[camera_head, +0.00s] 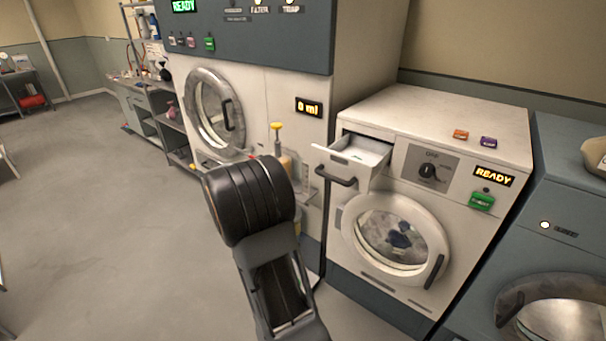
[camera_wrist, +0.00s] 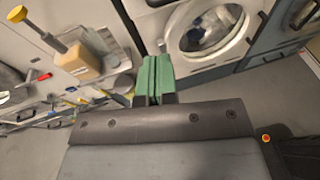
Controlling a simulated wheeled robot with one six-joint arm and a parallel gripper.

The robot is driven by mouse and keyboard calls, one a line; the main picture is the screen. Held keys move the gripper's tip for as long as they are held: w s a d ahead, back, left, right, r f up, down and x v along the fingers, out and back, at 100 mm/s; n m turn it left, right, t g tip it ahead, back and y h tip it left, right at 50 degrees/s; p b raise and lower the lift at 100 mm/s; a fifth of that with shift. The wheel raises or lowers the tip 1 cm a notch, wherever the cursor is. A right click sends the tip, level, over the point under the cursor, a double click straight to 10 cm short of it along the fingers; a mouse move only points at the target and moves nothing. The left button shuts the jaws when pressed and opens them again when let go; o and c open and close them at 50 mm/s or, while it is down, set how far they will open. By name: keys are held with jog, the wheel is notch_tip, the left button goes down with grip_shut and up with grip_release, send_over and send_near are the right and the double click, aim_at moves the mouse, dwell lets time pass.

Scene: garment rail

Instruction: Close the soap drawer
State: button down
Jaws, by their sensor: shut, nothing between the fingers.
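The soap drawer (camera_head: 362,152) sits at the upper left of the front of the white washer (camera_head: 470,125) and is pulled well out. Its black handle (camera_head: 337,178) is on the drawer's front, and the tray looks empty. In the head view my arm stands left of the drawer and my fingers are hidden behind it. In the wrist view my gripper (camera_wrist: 154,82) shows two green fingers pressed together with nothing between them. They point toward the lower front of the washer, left of its round door (camera_wrist: 208,32), apart from the drawer.
A yellow-topped pump bottle (camera_wrist: 82,62) stands on a small shelf left of my fingers. The large machine (camera_head: 265,105) with a round door stands left of the washer. A blue-grey machine (camera_head: 565,190) stands at the right. The floor (camera_head: 100,220) at the left is clear.

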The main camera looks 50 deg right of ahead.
aim_at(316, 172)
jog(key=p+x, duration=0.1)
jog(key=x, duration=0.3)
jog(key=p+x, duration=0.1)
jog(key=x, duration=0.3)
jog(key=p+x, duration=0.1)
jog(key=x, duration=0.3)
jog(key=shift+w+d+r, duration=0.2)
jog(key=shift+d+r, duration=0.05)
jog(key=shift+r, duration=0.1)
jog(key=shift+p+x, duration=0.5)
jog(key=shift+x, duration=0.45)
jog(key=shift+f, duration=0.1)
